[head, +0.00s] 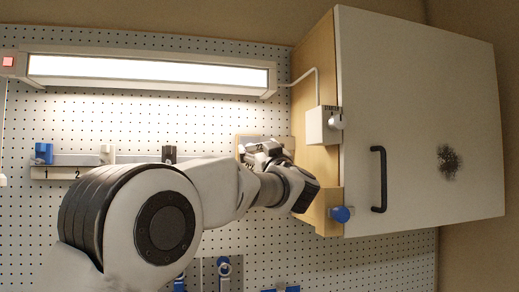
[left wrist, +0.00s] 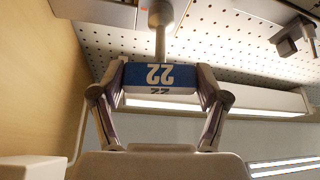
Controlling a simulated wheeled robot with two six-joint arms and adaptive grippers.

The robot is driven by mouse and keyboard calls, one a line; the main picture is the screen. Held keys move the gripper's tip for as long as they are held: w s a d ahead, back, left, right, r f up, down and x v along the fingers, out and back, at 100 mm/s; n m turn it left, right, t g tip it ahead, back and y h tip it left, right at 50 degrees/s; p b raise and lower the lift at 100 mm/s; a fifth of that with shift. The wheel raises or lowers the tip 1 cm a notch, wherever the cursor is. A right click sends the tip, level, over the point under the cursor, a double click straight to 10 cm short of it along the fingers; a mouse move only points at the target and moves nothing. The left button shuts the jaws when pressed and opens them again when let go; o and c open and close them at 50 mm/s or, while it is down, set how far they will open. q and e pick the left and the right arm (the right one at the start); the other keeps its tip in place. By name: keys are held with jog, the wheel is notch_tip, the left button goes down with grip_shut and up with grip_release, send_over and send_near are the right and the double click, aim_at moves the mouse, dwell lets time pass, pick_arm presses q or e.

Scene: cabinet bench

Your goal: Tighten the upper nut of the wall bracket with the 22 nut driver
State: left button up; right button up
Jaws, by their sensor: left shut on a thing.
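My left gripper (head: 262,150) is at the pegboard, beside the cabinet's left side in the head view. It is shut on the 22 nut driver, whose blue and white handle (left wrist: 162,75) is marked 22 in the left wrist view. The driver's grey shaft (left wrist: 160,42) runs from the fingers to a round socket end (left wrist: 160,13) at the top of that view. A wooden plate (head: 287,142), probably of the wall bracket, shows behind my gripper. The bracket's nuts are hidden or too small to make out, so I cannot tell whether the socket is on one. My right gripper is out of view.
A white-fronted cabinet (head: 420,110) with a black handle (head: 378,180) stands close on the right. A switch box (head: 320,126) is on its side. A lit lamp (head: 150,72) spans above.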

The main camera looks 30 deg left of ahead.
pick_arm(q)
jog(key=shift+r, duration=0.1)
jog(key=shift+m+t+p, duration=0.5)
jog(key=shift+m+t, duration=0.1)
jog(key=shift+m, duration=0.6)
jog(key=shift+m+t+h+p, duration=0.35)
jog(key=shift+m+h, duration=0.25)
jog(key=shift+m, duration=0.4)
jog(key=shift+m+t+h+p, duration=0.3)
jog(key=shift+m+t, duration=0.05)
jog(key=shift+m, duration=0.25)
jog(key=shift+m+t+h+p, duration=0.5)
jog(key=shift+m+h+p, duration=0.15)
jog(key=shift+m, duration=0.85)
